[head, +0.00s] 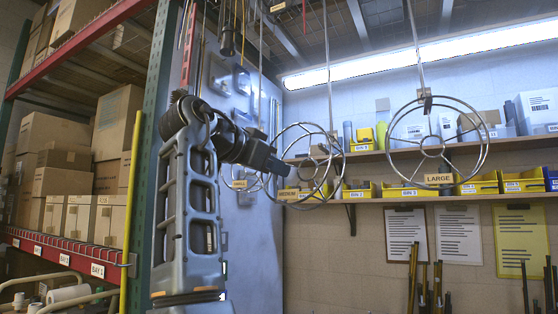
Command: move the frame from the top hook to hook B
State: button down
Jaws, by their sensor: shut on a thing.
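Three wire ring frames with spokes hang from thin rods. The one with the MEDIUM tag (289,194) is a round wire frame (341,178) in the middle. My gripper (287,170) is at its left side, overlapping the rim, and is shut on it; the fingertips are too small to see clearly. A bigger frame with the LARGE tag (438,179) hangs to the right from a hook (426,100). A smaller frame with the SMALL tag (239,184) hangs behind my arm. No hook marked B can be made out, and the top hook cannot be told apart.
A wall shelf (400,197) with yellow bins (404,189) stands behind the frames. A rack (82,262) with cardboard boxes is at left, with a yellow pole (131,205) beside its green post. Other rods (328,65) hang from above. Clipboards hang on the back wall.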

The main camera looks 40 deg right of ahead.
jog(key=shift+s+r+g, duration=0.3)
jog(key=shift+s+r, duration=0.15)
jog(key=shift+s, duration=0.05)
jog(key=w+d+f, duration=0.2)
jog(key=w+d, duration=0.1)
jog(key=d, duration=0.6)
jog(key=shift+w+d+f, duration=0.2)
jog(key=shift+w+d, duration=0.05)
jog(key=shift+d, duration=0.05)
dwell(0.7)
jog(key=shift+f, duration=0.1)
dwell(0.5)
jog(key=c, duration=1.1)
grip_release()
jog(key=shift+b+v, duration=0.8)
jog(key=shift+v, duration=3.05)
